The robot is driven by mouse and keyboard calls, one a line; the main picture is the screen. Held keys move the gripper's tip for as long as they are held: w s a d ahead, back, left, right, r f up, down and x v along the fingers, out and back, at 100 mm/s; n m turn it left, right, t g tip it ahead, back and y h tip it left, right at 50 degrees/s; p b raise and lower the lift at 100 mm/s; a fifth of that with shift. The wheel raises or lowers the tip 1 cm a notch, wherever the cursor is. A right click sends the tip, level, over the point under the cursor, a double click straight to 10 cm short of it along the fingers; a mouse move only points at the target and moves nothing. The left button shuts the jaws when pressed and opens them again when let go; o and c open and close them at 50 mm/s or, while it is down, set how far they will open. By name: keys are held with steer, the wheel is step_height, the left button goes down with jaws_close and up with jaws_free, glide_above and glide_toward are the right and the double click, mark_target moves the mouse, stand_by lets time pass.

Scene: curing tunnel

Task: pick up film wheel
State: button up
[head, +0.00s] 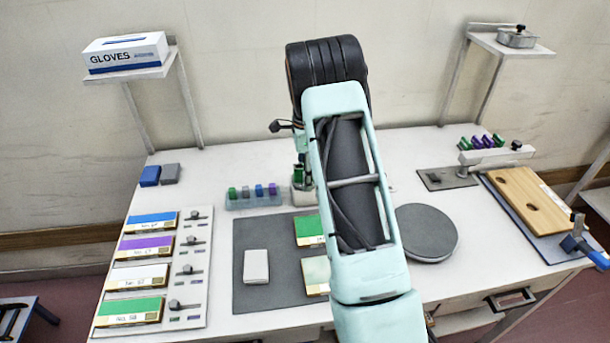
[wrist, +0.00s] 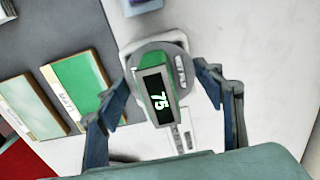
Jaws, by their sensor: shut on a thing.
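In the wrist view, a grey, rounded thing with a green face and a dark plate reading 75 is between my fingers; it appears to be the film wheel (wrist: 155,75). My gripper (wrist: 166,88) is shut on it, one finger on each side. A pale base (wrist: 178,38) shows behind it; I cannot tell if they touch. In the head view, a small green part (head: 298,173) shows just left of my arm, above a pale stand (head: 303,200). My arm hides most of my gripper there.
A small rack (head: 240,203) of coloured pieces stands left of the stand. A dark mat (head: 262,293) with cards lies in front. A round grey plate (head: 428,232) is right of my arm. A holder (head: 498,156) with green and purple rolls stands farther right.

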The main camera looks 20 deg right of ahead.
step_height(320, 180, up, 10)
steer(key=shift+r+b, duration=0.1)
steer(key=shift+b, duration=0.35)
step_height(320, 180, up, 8)
steer(key=p, duration=0.6)
stand_by(0.4)
stand_by(0.3)
